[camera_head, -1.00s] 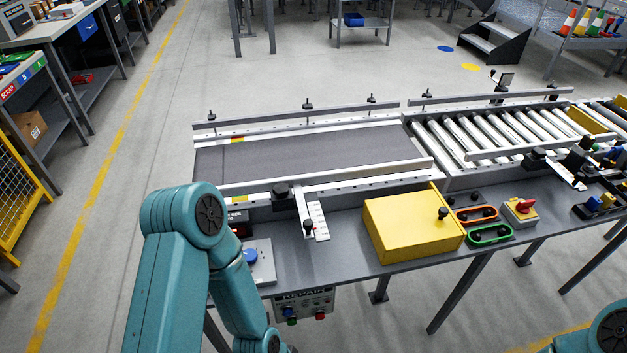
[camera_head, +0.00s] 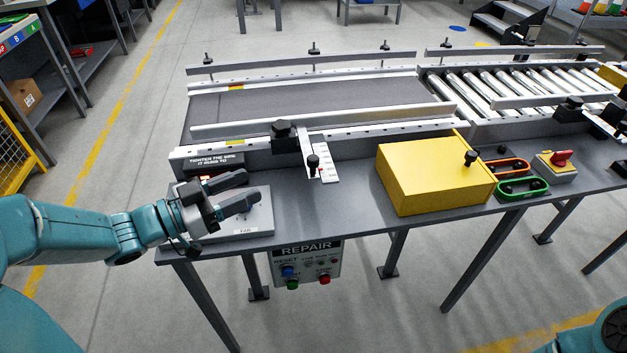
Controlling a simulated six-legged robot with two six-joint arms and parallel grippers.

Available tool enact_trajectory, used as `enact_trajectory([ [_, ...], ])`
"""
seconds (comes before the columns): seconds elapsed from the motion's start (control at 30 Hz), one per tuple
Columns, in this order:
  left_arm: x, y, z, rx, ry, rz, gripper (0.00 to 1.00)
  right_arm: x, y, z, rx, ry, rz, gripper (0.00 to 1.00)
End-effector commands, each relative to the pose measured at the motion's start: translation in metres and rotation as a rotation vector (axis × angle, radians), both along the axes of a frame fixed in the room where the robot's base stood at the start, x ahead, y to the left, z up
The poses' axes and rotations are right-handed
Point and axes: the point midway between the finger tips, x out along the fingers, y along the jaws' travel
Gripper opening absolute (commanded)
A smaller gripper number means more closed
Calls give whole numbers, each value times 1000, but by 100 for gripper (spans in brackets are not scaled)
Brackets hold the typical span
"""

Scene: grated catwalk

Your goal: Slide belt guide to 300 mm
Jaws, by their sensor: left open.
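The belt guide (camera_head: 350,118) is a long silver rail along the near side of the dark belt (camera_head: 290,98). A black clamp knob (camera_head: 283,130) stands at its near side. A silver arm with a small black knob (camera_head: 313,162) reaches from the guide toward me, over a white scale plate (camera_head: 330,174); its numbers are too small to read. My left gripper (camera_head: 251,187) is open and empty, pointing right above a grey button box, left of the small knob and apart from it. My right gripper is out of view; only part of my right arm shows at bottom right.
A yellow box (camera_head: 432,172) stands on the grey table to the right of the scale. A dark sign (camera_head: 215,162) stands behind my left gripper. A REPAIR panel (camera_head: 306,265) hangs below the table's front edge. Table between scale and yellow box is clear.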

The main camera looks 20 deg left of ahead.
Motion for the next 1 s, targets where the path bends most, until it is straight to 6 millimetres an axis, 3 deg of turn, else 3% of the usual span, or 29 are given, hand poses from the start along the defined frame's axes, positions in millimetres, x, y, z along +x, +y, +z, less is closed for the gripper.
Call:
enact_trajectory([
  [0.1, 4, 1, -5, 1, 4, 13, 50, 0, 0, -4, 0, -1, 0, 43],
  [0.23, 20, -12, -4, 0, 4, 7, 50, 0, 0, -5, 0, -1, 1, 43],
  [0.7, 108, -76, -5, 0, 5, 9, 50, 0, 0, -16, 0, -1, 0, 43],
  [1.0, 131, -91, -4, -1, 6, 13, 50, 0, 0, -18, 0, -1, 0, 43],
])
